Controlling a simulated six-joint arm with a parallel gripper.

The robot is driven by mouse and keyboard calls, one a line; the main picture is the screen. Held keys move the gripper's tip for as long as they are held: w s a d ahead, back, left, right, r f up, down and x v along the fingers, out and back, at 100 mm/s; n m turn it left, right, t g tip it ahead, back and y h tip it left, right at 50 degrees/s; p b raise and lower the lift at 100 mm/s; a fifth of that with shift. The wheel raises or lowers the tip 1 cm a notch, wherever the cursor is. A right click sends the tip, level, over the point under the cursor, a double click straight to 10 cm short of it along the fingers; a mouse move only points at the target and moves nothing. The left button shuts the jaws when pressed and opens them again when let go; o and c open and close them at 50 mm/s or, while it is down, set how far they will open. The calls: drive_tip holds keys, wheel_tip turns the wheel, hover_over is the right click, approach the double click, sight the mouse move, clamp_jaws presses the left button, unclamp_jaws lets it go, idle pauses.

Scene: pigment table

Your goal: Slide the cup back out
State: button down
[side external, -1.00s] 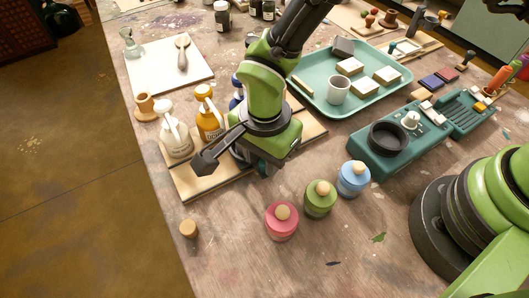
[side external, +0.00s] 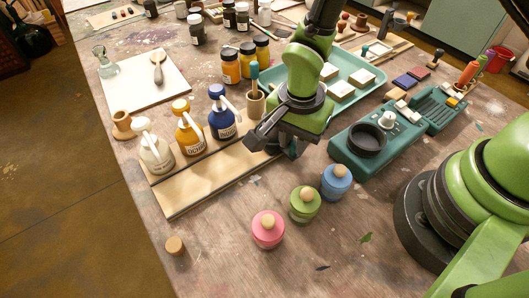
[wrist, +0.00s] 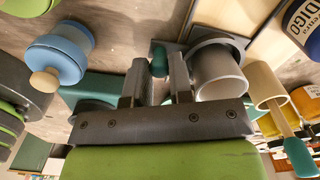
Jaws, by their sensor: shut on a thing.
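A grey cup (wrist: 222,78) shows in the wrist view, standing at a dark plate (wrist: 187,42) just right of my fingers. My gripper (wrist: 157,70) is shut on a small teal knob (wrist: 159,56) beside the cup. In the side view my gripper (side external: 290,150) is low at the right end of the wooden board (side external: 205,180), and it hides the cup, the plate and the knob there. White, ochre (side external: 188,137) and indigo (side external: 221,122) pump bottles stand in a row along the board, left of my gripper.
A wooden brush pot (side external: 255,103) stands close behind my gripper. Pink (side external: 268,232), green (side external: 304,206) and blue (side external: 336,184) jars stand in front. A teal device (side external: 378,146) is close on the right, a teal tray (side external: 372,90) behind. The front left board strip is clear.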

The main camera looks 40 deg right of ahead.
drive_tip(key=shift+d, duration=1.1)
drive_tip(key=c, duration=1.3)
unclamp_jaws()
drive_tip(key=shift+r, duration=0.1)
wheel_tip(320, 180, up, 10)
